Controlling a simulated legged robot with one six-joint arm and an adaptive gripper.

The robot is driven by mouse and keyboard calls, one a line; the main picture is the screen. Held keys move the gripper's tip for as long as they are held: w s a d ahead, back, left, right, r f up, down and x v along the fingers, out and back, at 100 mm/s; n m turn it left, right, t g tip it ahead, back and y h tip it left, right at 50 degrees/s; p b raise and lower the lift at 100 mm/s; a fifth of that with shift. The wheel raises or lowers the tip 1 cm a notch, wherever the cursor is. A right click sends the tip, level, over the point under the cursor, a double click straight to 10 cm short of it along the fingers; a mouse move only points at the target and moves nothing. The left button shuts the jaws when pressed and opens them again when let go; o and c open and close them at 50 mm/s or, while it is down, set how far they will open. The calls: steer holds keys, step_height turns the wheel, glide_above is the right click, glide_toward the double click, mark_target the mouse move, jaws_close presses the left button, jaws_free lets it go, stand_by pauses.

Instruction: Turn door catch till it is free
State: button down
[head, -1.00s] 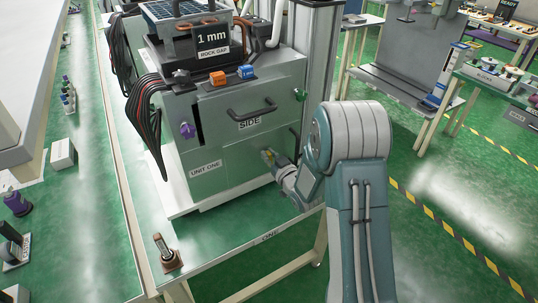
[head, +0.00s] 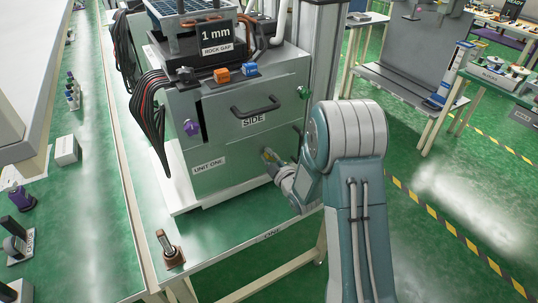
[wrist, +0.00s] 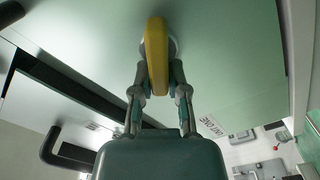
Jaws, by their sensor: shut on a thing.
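The yellow door catch (wrist: 156,57) shows in the wrist view as a long upright lever on a round pale base, on the grey-green face of the unit. My gripper (wrist: 157,75) has a finger on each side of it and is shut on it. In the head view my gripper (head: 272,160) is at the right of the lower front of the unit (head: 225,175), below the SIDE label. Only a small yellow bit of the catch (head: 266,154) shows there. The catch's exact angle is hard to tell in that view.
A black bar handle (head: 255,107) sits above the SIDE label, with a purple knob (head: 191,127) to the left and a green knob (head: 303,92) to the right. Black and red cables (head: 150,115) hang at the left. A small post on a brown base (head: 168,249) stands on the bench's front left.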

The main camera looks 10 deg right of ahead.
steer(key=n, duration=0.3)
steer(key=f+n, duration=0.1)
steer(key=shift+s+a, duration=0.1)
steer(key=shift+a, duration=0.15)
steer(key=shift+f+n, duration=0.25)
steer(key=shift+n, duration=1.35)
steer(key=shift+s+f, duration=0.1)
steer(key=c, duration=0.8)
jaws_free()
steer(key=shift+o, duration=0.8)
steer(key=shift+a, duration=0.1)
steer(key=v, duration=1.1)
steer(key=shift+s, duration=0.35)
